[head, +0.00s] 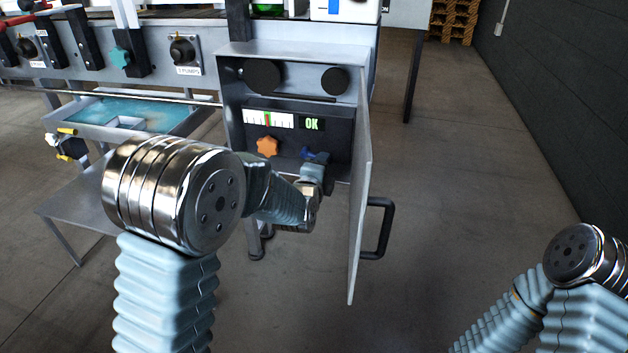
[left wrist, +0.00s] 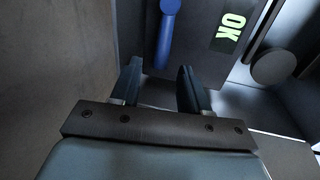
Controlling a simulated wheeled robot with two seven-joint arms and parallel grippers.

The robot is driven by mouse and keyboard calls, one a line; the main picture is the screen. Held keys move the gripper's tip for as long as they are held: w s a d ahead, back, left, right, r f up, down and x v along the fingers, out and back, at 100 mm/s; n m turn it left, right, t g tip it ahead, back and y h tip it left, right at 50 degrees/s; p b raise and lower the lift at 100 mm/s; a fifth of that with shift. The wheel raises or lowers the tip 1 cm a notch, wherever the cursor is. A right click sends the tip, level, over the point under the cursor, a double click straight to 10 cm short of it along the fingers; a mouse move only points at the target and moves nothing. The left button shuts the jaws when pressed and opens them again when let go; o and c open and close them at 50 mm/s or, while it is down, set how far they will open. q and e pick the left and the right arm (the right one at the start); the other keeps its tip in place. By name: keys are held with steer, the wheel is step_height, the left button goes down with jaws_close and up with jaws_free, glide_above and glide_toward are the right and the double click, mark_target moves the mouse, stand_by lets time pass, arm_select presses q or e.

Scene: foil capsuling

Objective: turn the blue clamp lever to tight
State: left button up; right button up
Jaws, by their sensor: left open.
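The blue clamp lever (head: 313,156) is on the dark panel inside the open cabinet, right of an orange star knob (head: 267,146) in the head view. In the left wrist view the blue lever (left wrist: 167,32) points down toward my fingers. My left gripper (left wrist: 160,72) is open, its two dark fingers apart, with the lever's lower end near the gap between the fingertips. I cannot tell whether they touch. In the head view my left gripper (head: 316,169) reaches into the cabinet and partly hides the lever. My right gripper is out of view.
The cabinet door (head: 361,190) stands open close to the right of my left gripper, with a black handle (head: 378,228). A gauge (head: 268,120) and a green OK display (head: 312,124) sit above the lever. Two black round parts (head: 262,77) are higher up. Floor right of the door is clear.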

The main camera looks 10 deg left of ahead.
arm_select(q)
steer(key=s+r, duration=0.1)
steer(key=s, duration=0.8)
steer(key=shift+s+a+r+p, duration=0.3)
steer(key=shift+r+p, duration=0.1)
steer(key=shift+p, duration=0.05)
